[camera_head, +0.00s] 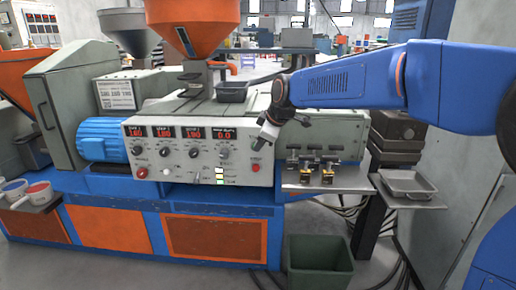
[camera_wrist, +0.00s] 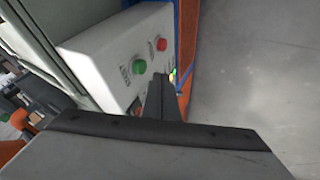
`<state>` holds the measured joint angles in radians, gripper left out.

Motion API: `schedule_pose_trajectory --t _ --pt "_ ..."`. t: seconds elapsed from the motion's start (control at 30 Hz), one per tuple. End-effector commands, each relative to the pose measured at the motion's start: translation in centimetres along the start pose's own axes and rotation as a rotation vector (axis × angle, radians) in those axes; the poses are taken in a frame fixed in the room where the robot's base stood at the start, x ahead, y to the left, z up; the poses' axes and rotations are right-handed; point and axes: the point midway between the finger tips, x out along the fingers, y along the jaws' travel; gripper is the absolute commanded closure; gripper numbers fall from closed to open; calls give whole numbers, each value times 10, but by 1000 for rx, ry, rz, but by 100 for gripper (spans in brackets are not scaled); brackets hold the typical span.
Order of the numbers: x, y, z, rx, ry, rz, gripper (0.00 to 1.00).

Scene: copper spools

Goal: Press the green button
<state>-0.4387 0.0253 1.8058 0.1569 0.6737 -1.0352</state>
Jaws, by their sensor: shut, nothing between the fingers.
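The green button (camera_wrist: 139,67) is a round cap on the pale control panel in the wrist view, near the panel's end. A red button (camera_wrist: 161,44) sits beside it. In the head view the red button (camera_head: 256,167) shows at the panel's right end, while the green button is not visible, apparently behind my gripper (camera_head: 265,143). My gripper is shut and empty, held in front of the panel's upper right corner. In the wrist view its dark fingers (camera_wrist: 160,88) point toward the panel, their tips beside the green button. I cannot tell how wide the gap is.
The control panel (camera_head: 190,152) carries knobs, red displays and a small lit indicator stack (camera_head: 219,175). A metal shelf (camera_head: 345,180) with small brass-coloured parts juts out at right. A dark green bin (camera_head: 318,262) stands below. A grey tray (camera_head: 408,185) is farther right.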

Motion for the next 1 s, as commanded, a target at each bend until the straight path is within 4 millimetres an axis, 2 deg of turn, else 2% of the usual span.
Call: schedule_pose_trajectory --t 0.03,0.2,0.4,0.6,0.9,1.0 --pt "-11 1 -1 0 3 4 100" --pt "-40 1 -1 0 3 3 100" --pt "-64 0 0 0 2 1 100" --pt "-72 0 0 0 1 0 100" --pt "-72 -1 0 0 0 0 100" --pt "-77 -3 7 19 -5 1 100"
